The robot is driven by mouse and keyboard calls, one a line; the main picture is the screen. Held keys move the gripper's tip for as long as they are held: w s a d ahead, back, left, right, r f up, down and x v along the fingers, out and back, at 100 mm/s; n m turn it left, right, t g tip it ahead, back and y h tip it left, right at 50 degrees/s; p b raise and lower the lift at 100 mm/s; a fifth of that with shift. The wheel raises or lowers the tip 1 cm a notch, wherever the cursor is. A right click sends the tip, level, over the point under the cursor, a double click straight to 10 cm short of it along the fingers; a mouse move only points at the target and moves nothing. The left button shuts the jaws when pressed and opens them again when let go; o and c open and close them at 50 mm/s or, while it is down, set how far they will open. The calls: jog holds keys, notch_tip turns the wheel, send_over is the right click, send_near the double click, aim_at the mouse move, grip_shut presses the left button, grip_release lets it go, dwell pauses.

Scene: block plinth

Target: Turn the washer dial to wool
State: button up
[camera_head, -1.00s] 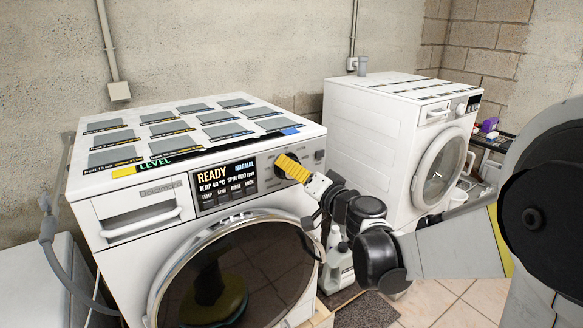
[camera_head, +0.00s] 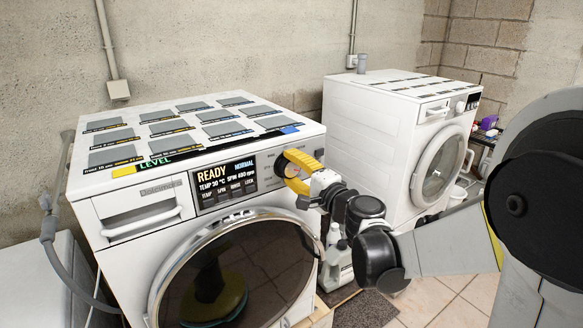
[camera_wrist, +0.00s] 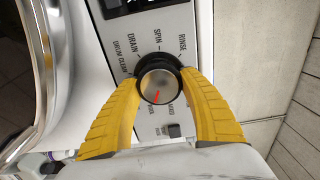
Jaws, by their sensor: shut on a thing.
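The washer (camera_head: 120,220) stands at the left in the head view, with its control panel facing me. Its dial (camera_wrist: 160,85) is a silver knob with a black rim and a red pointer line. The red line points down and slightly left in the wrist view, at a small label partly hidden and too small to read surely. My gripper (camera_wrist: 161,84) has its yellow fingers shut on the dial from both sides; it also shows in the head view (camera_head: 290,166). The display (camera_head: 226,181) reads READY, NORMAL, TEMP 30 °C and a spin speed near 400 rpm.
Labels DRUM CLEAN, DRAIN, SPIN and RINSE ring the dial's upper side. A small dark button (camera_wrist: 173,130) sits below it. A second white machine (camera_head: 375,130) stands at the right, with a white bottle (camera_head: 337,255) between the machines.

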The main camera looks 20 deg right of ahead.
jog(key=shift+m, duration=0.3)
dwell(0.4)
jog(key=o, duration=1.2)
jog(key=v, duration=1.2)
jog(key=shift+a, duration=0.1)
